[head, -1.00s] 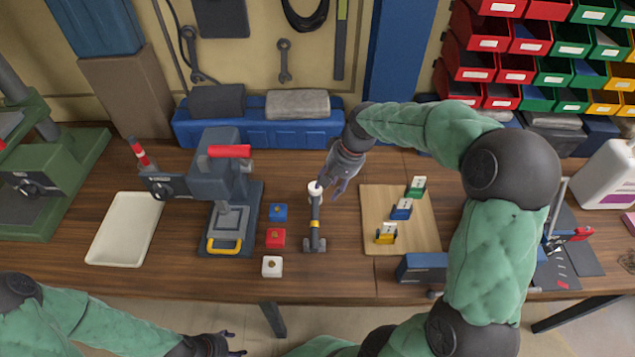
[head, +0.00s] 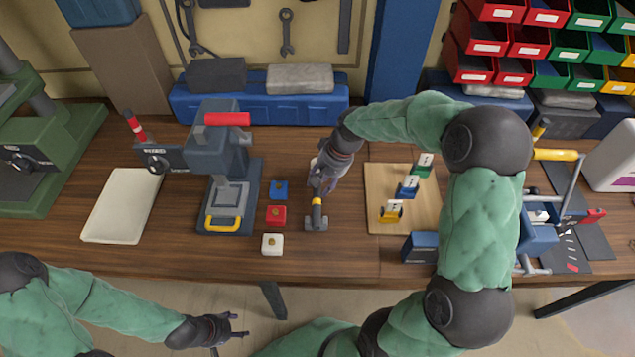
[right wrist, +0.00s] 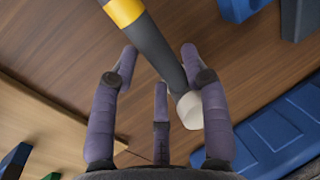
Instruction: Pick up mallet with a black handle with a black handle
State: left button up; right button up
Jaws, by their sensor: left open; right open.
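The mallet lies on the table with its grey head (head: 316,224) toward the front edge and a yellow band (head: 316,203) just behind the head. Its dark handle is mostly hidden in the head view by my right gripper (head: 322,186), which is low over it. In the right wrist view, the dark handle (right wrist: 157,45) crosses between the spread fingers of my right gripper (right wrist: 160,58), with its white end (right wrist: 190,109) near the right finger. The fingers are open; I cannot tell whether they touch it. My left gripper (head: 238,328) is open and empty, in front of the table.
Blue (head: 280,190), red (head: 276,215) and white (head: 272,244) socket boxes stand left of the mallet. A wooden board (head: 378,188) with small coloured holders is to the right. A grey press (head: 218,150) and white tray (head: 112,205) are left; a blue toolbox (head: 250,112) is behind.

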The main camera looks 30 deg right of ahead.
jog(key=shift+w+f, duration=0.1)
jog(key=shift+f, duration=0.3)
jog(key=shift+r, duration=0.1)
grip_shut()
jog(key=shift+r, duration=0.15)
